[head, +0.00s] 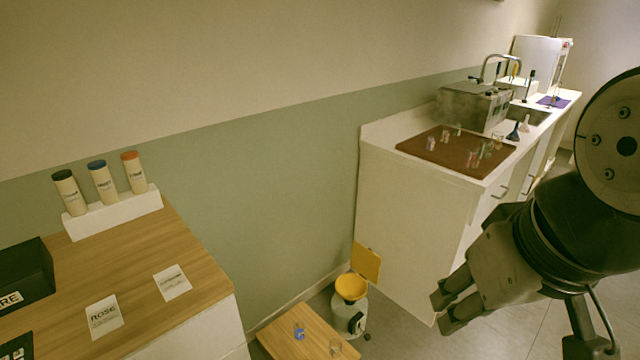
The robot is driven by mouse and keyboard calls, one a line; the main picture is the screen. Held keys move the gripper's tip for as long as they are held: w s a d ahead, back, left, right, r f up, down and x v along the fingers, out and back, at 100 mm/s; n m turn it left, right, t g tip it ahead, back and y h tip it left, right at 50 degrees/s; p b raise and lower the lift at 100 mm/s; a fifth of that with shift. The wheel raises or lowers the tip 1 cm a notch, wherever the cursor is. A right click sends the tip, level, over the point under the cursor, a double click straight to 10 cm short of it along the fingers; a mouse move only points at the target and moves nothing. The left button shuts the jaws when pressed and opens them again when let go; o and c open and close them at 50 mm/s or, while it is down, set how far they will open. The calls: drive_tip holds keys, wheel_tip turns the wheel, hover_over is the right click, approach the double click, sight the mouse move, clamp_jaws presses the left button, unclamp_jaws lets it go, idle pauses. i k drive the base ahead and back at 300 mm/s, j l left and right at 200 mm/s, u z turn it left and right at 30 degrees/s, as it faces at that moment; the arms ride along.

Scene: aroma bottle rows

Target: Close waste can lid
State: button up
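The waste can (346,316) stands on the floor between the low wooden board and the white counter. It has a pale body with a dark patch on its front and a yellow funnel-shaped top (351,287). Its yellow lid (366,262) stands upright at the back of the top, so the can is open. My gripper (440,312) is to the right of the can and apart from it, in front of the counter side. Its two fingers are spaced slightly apart with nothing visible between them.
The white counter (400,190) bears a brown mat (420,146) with small glassware, a grey metal box (470,108) and a sink. A low wooden board (290,325) holds small glass items. A wooden table (140,260) at left bears cards and three bottles. Floor is clear at right.

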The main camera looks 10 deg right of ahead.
sight(363, 260)
drive_tip(key=i+l+u, duration=0.25)
drive_tip(key=l, duration=0.55)
drive_tip(key=i+l+u, duration=0.1)
drive_tip(key=l+u, duration=0.15)
drive_tip(key=l, duration=0.55)
drive_tip(key=l+u, duration=0.2)
drive_tip(key=l, duration=0.6)
drive_tip(key=l+u, duration=0.2)
drive_tip(key=l, duration=0.35)
drive_tip(key=i+l+u, duration=0.1)
drive_tip(key=l+u, duration=0.15)
drive_tip(key=l, duration=0.35)
drive_tip(key=l+u, duration=0.2)
drive_tip(key=l, duration=0.35)
drive_tip(key=k+l+u, duration=0.1)
drive_tip(key=l+u, duration=0.15)
drive_tip(key=l, duration=0.3)
drive_tip(key=k+l+u, duration=0.2)
drive_tip(key=l, duration=0.35)
drive_tip(key=i+l+u, duration=0.1)
drive_tip(key=l+u, duration=0.3)
drive_tip(key=l, duration=1.35)
